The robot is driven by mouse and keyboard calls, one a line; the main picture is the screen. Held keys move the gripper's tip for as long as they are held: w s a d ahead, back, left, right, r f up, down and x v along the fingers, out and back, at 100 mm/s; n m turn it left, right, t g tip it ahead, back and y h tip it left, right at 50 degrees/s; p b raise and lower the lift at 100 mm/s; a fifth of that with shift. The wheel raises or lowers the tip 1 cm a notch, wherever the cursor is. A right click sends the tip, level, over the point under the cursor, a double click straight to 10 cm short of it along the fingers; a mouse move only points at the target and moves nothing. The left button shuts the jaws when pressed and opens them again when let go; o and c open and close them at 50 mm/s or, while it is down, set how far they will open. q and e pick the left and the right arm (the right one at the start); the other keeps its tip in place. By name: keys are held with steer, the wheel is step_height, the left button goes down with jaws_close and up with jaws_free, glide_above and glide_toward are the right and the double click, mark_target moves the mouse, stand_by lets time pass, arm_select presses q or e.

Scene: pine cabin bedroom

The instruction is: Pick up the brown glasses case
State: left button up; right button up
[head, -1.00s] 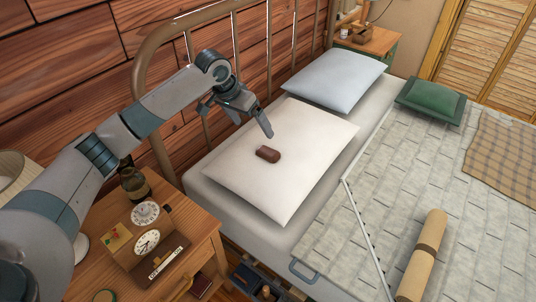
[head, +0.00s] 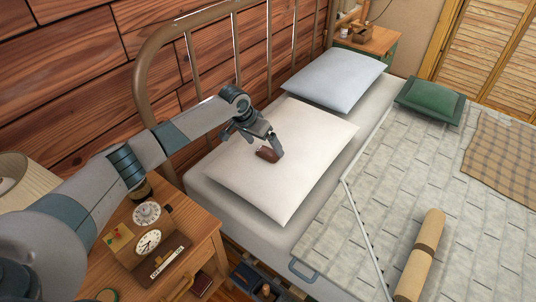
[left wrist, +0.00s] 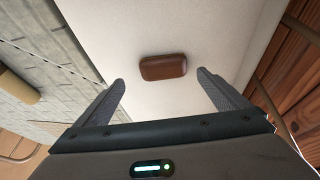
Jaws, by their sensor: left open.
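The brown glasses case (head: 266,154) lies on the white pillow (head: 300,178) at the near end of the bed. My left gripper (head: 265,151) is over the pillow at the case, and its fingers partly cover the case in the head view. In the left wrist view the case (left wrist: 163,67) lies ahead of the open fingertips (left wrist: 160,82), roughly centred between them. The fingers do not appear to touch it. My right gripper is not in view.
A metal bed frame (head: 160,85) rises along the wooden wall behind the pillow. A nightstand (head: 205,235) with a clock (head: 148,243) stands under my left arm. A pale blue pillow (head: 333,80), a green cushion (head: 430,101) and a rolled mat (head: 420,255) lie farther right.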

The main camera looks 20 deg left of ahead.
mark_target(267, 151)
arm_select(q)
steer(key=shift+f, duration=0.1)
steer(key=shift+a+p+x, duration=0.2)
steer(key=shift+x, duration=1.05)
steer(key=shift+a+p+x, duration=0.15)
steer(key=shift+p+x, duration=0.05)
steer(key=shift+x, duration=1.1)
steer(key=c, duration=1.2)
